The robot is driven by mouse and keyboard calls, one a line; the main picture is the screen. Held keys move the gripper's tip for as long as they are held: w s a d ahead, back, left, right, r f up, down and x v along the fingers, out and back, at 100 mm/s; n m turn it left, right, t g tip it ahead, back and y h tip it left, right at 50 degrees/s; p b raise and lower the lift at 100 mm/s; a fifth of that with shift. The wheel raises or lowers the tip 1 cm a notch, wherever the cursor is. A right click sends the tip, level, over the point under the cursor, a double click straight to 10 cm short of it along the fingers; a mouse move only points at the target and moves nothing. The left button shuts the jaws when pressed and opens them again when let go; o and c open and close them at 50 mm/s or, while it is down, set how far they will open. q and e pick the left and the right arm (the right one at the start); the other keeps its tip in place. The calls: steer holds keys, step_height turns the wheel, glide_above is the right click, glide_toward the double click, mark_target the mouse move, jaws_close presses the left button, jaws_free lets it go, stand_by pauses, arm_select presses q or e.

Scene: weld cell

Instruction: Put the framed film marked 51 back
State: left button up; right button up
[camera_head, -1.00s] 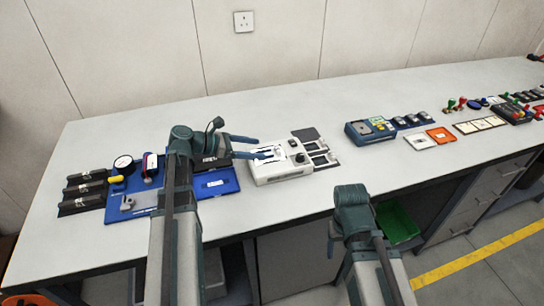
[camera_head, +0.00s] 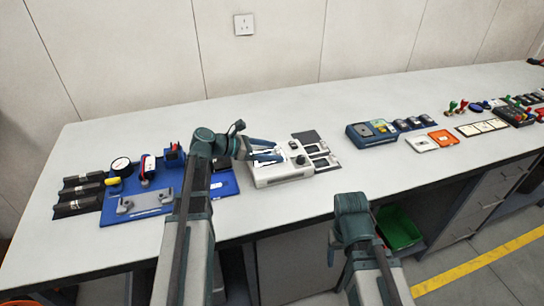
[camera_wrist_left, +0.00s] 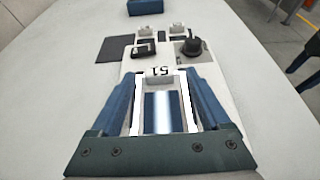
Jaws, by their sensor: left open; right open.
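The framed film marked 51 (camera_wrist_left: 158,108) has a white frame around a dark, shiny strip. In the left wrist view it lies between the two blue fingers of my left gripper (camera_wrist_left: 165,100), its number label at the far end. The fingers are open, one along each side of the frame; whether they touch it I cannot tell. In the head view my left gripper (camera_head: 268,152) is over the left part of a white device (camera_head: 285,177) with a black knob. The film is mostly hidden there. My right arm shows at lower centre, but its gripper is not in view.
A blue tray (camera_head: 150,203) with a gauge (camera_head: 121,166) is at left, beside black holders (camera_head: 80,193). A blue instrument (camera_head: 371,133) stands further right. Bare bench lies between.

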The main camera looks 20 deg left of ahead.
arm_select(q)
steer(key=c, duration=1.2)
steer(key=shift+r, duration=0.2)
arm_select(e)
steer(key=shift+r, duration=0.15)
